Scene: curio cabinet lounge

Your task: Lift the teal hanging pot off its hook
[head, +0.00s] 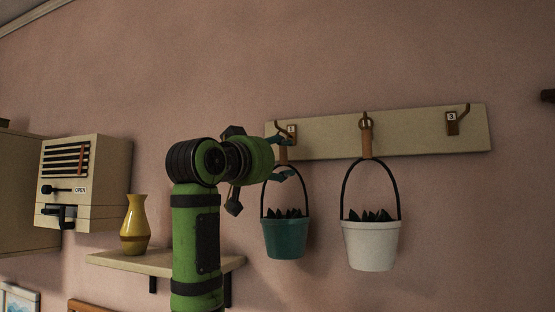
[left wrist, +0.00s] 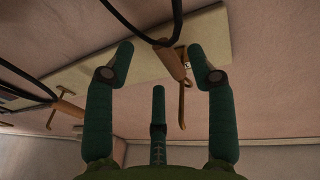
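The teal pot (head: 286,238) hangs upright on the wall by its black arched handle (head: 264,190), below the left hook (head: 291,130) of the board. Its brown hanger grip (head: 283,155) is at the top of the handle. My left gripper (head: 283,158) is at this grip, with its teal fingers spread above and below it in the picture. In the left wrist view the gripper (left wrist: 160,62) is open, and a brown hanger (left wrist: 176,66) with a black handle (left wrist: 142,32) shows between and beyond the fingertips. Contact cannot be told. My right gripper is out of view.
A white pot (head: 371,246) hangs close to the right on the middle hook. The right hook (head: 453,122) on the pale board (head: 415,128) is empty. A yellow vase (head: 136,226) stands on a shelf (head: 108,262) at left, near a cream box (head: 108,170).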

